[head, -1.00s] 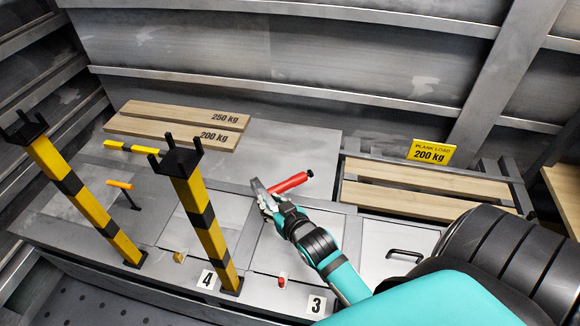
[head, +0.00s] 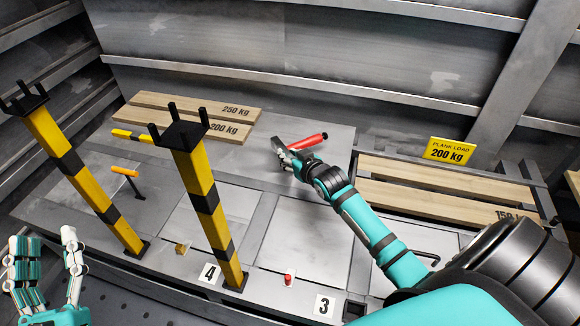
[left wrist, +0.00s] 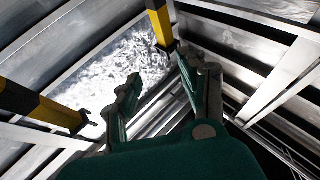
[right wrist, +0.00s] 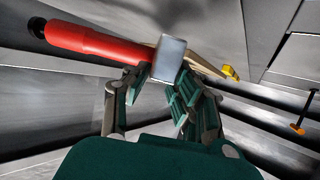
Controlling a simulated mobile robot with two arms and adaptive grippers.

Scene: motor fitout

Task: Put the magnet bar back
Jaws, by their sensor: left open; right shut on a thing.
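The red bar (head: 307,142) with a black end and a grey metal head looks like the magnet bar. My right gripper (head: 287,155) is shut on it at the grey-head end, over the back part of the grey bench. In the right wrist view the red bar (right wrist: 90,42) slants to the upper left, with the grey head (right wrist: 169,58) at the fingers. I cannot tell if it touches the bench. My left gripper (head: 48,262) is open and empty at the lower left, away from the bench top.
Two yellow-black posts (head: 205,205) with forked black tops stand at the left. Planks (head: 170,118) lie at the back left, more planks (head: 400,194) in a rack at the right. An orange-handled tool (head: 126,172), a brass knob (head: 181,248) and a red knob (head: 288,279) are on the bench.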

